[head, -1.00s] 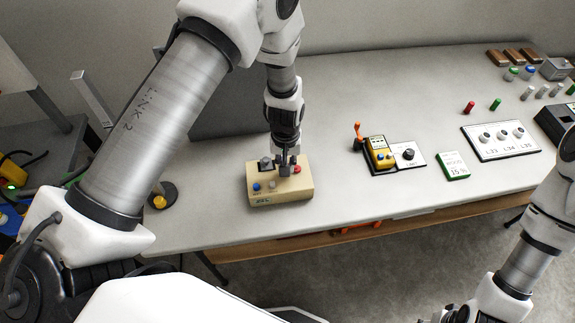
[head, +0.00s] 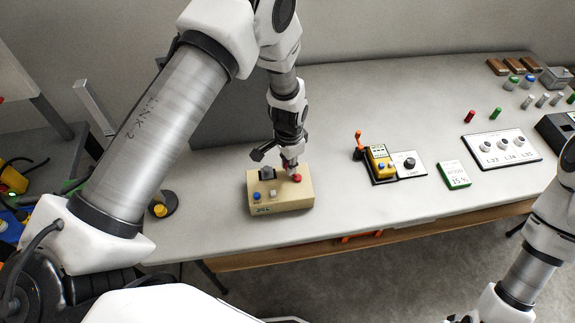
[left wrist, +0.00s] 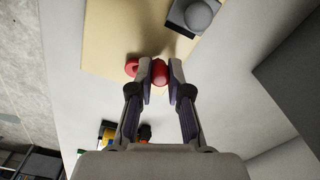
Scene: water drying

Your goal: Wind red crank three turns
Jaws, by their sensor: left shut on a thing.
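The beige box (head: 281,202) stands on the table at the middle left of the head view, with the red crank (head: 297,178) at its back right. My left gripper (head: 290,168) is over that corner, tilted. In the left wrist view its fingers (left wrist: 159,82) are shut around a round red knob (left wrist: 160,70) of the crank. A red round part (left wrist: 131,68) shows just left of the fingers, over the beige top. How the two red parts join is hidden. My right arm is at the right edge, and its gripper is out of view.
The box also bears a blue button (head: 257,196), a pale button (head: 272,193) and a dark grey block (head: 265,179). A yellow device (head: 381,164) with an orange lever (head: 358,138) stands to the right. The table is clear between them. A dark panel (head: 228,108) rises behind.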

